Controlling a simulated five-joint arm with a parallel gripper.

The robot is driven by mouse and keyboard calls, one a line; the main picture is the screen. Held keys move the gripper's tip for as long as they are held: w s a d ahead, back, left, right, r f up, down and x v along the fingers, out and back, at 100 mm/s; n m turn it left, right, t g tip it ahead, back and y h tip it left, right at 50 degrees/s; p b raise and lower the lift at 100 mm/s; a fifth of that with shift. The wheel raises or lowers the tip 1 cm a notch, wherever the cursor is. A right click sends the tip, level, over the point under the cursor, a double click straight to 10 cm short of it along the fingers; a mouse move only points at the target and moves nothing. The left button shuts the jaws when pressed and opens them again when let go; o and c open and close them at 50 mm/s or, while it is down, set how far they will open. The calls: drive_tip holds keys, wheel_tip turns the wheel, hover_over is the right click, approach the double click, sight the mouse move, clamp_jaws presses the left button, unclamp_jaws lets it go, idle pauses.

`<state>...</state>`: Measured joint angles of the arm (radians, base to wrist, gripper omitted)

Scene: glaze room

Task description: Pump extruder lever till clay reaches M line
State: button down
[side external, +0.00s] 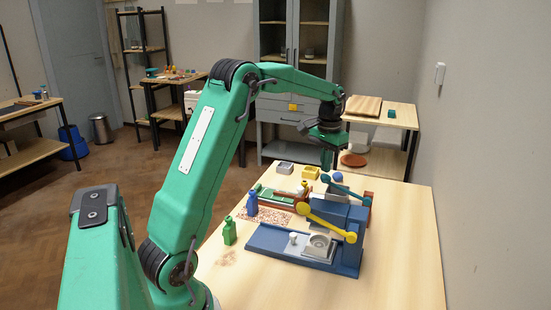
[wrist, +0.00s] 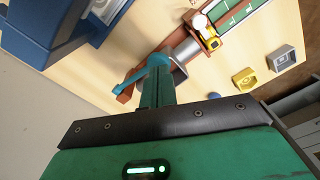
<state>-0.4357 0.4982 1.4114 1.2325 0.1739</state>
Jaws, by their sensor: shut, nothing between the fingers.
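The extruder has a red-brown body (wrist: 193,42) with a grey barrel (wrist: 183,56); in the side view it is partly behind the blue press. Its teal lever (side external: 347,189) is raised at a slant, and in the wrist view the lever (wrist: 132,80) points down-left. A green marked track (wrist: 238,14) runs from the extruder's yellow front; its letters are too small to read. A pale rounded piece (wrist: 200,22) sits at that front; I cannot tell whether it is clay. My gripper (side external: 327,159) is shut and empty, above the lever's end, apparently not touching it.
A blue press (side external: 345,240) with a yellow lever (side external: 325,223) stands in front of the extruder. A blue bottle (side external: 252,204) and a green bottle (side external: 229,232) stand left. Grey (side external: 285,168) and yellow (side external: 310,172) boxes and a blue ball (side external: 338,177) lie behind.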

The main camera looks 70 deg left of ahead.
drive_tip(key=shift+r, duration=0.15)
drive_tip(key=shift+r, duration=2.35)
drive_tip(key=shift+d+r, duration=0.1)
drive_tip(key=s+d+r+m+t, duration=0.1)
drive_tip(key=s+d+r+t, duration=0.15)
drive_tip(key=s+d, duration=0.4)
drive_tip(key=s+d+r+m+t, duration=0.1)
drive_tip(key=s+d+r, duration=0.35)
drive_tip(key=d, duration=0.35)
drive_tip(key=s+d+f+t, duration=0.1)
drive_tip(key=s+d+f, duration=0.2)
drive_tip(key=s, duration=0.3)
drive_tip(key=s+d+f+m+t, duration=0.1)
drive_tip(key=s+d+f, duration=0.2)
drive_tip(key=s, duration=0.4)
drive_tip(key=shift+s+d, duration=0.3)
drive_tip(key=shift+d, duration=0.3)
